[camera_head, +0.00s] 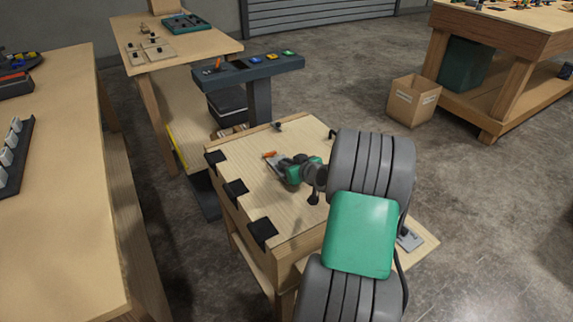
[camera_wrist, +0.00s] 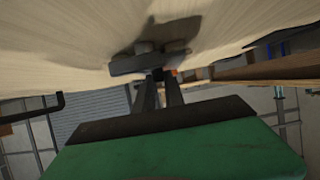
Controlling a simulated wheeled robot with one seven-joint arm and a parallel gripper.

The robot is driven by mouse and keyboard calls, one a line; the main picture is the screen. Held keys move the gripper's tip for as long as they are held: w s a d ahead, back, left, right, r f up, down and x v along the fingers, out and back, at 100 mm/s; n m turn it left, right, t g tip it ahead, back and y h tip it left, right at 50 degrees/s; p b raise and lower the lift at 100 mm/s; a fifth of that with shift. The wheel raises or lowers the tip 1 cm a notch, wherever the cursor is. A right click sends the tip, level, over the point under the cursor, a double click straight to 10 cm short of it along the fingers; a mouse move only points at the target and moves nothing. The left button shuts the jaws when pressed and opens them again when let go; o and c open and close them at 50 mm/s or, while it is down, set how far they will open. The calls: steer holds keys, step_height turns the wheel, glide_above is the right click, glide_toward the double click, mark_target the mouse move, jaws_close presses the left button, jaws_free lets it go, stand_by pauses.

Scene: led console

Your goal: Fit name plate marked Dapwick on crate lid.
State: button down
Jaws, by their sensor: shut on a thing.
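The crate lid (camera_head: 290,215) is a pale wooden top with black fittings along its left edge. My gripper (camera_head: 277,167) is low over the far middle of this wood. It is shut on a dark grey piece (camera_wrist: 150,63), which shows at the fingertips in the wrist view, close to the wood surface. I cannot read any name on it, nor tell whether it touches the wood. A small orange thing (camera_head: 269,154) shows just beyond the fingertips. A grey plate (camera_head: 410,239) with unreadable markings lies on a pale board at the lower right, partly hidden by my arm.
A dark console (camera_head: 250,69) with coloured buttons stands behind the crate. A cardboard box (camera_head: 413,100) is on the floor by the right workbench (camera_head: 500,35). A long table (camera_head: 65,200) is at the left. My arm hides the crate's right side.

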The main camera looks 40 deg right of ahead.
steer(key=shift+f, duration=0.15)
steer(key=c, duration=1.3)
jaws_free()
steer(key=shift+c, duration=0.2)
steer(key=shift+s, duration=0.1)
steer(key=v, duration=0.7)
steer(key=shift+s, duration=0.3)
